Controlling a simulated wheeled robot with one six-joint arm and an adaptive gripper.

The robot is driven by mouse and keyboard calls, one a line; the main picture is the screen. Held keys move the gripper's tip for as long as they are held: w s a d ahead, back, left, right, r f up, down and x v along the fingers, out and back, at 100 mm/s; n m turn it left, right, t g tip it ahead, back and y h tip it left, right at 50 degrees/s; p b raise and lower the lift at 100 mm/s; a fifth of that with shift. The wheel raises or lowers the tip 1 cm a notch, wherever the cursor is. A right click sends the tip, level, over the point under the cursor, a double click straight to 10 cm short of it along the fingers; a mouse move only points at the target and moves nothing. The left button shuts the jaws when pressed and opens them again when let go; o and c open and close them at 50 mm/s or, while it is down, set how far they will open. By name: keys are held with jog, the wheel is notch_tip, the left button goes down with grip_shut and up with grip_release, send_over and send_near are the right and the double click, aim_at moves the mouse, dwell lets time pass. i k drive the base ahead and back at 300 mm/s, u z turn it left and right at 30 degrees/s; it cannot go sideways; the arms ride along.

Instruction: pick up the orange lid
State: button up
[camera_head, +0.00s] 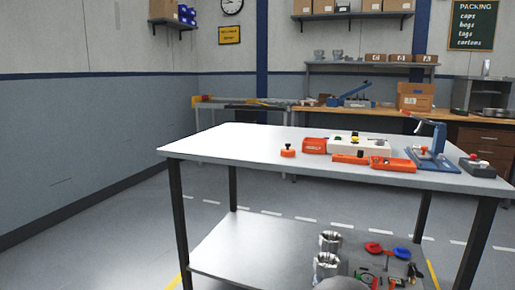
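A small round orange piece with a raised knob (287,151) sits upright on the light worktable (225,143), apart from the other parts; it looks like the orange lid. Other orange parts lie to its right: a box-like piece (314,146), a flat piece (350,158) and a shallow tray-like piece (393,165). They are too small to make out fully. My gripper is not in view.
A white block with fittings (360,145), a blue press-like fixture (433,155) and a dark control box (477,166) stand on the table's right half. Its left half is bare. The lower shelf (228,252) holds metal housings (326,264) and small coloured parts.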

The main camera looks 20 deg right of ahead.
aim_at(288, 152)
jog(key=z, duration=0.15)
jog(key=i, duration=0.85)
jog(key=z, duration=0.4)
